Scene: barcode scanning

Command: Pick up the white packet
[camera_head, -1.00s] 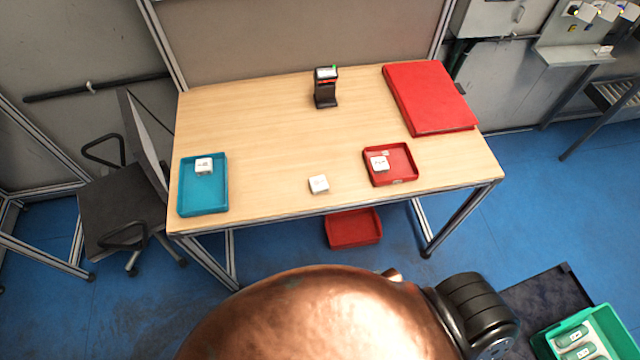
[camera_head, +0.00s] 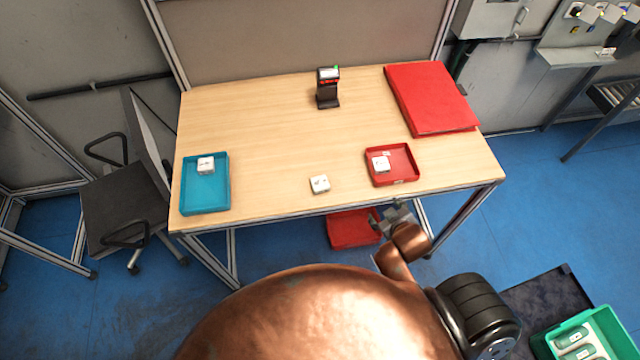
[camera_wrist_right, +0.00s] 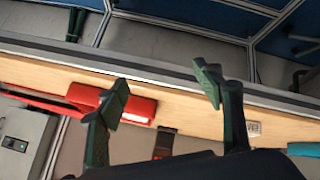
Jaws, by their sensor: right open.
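A small white packet (camera_head: 319,184) lies on the bare table near its front edge. A second white packet (camera_head: 381,163) is in the small red tray (camera_head: 404,178), and a third (camera_head: 206,165) is in the teal tray (camera_head: 205,200). My right gripper (camera_head: 392,215) is just in front of the table's front edge, below the red tray and right of the loose packet. In the right wrist view its fingers (camera_wrist_right: 160,90) are spread, with nothing between them. That view also shows a white packet (camera_wrist_right: 254,129) on the right. My left gripper is out of view.
A dark scanner (camera_head: 327,90) stands at the back of the table (camera_head: 270,130). A large red box (camera_head: 430,98) lies at the back right. Another red tray (camera_head: 350,230) is below the front edge. A chair (camera_head: 120,205) stands at the left. The table's middle is clear.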

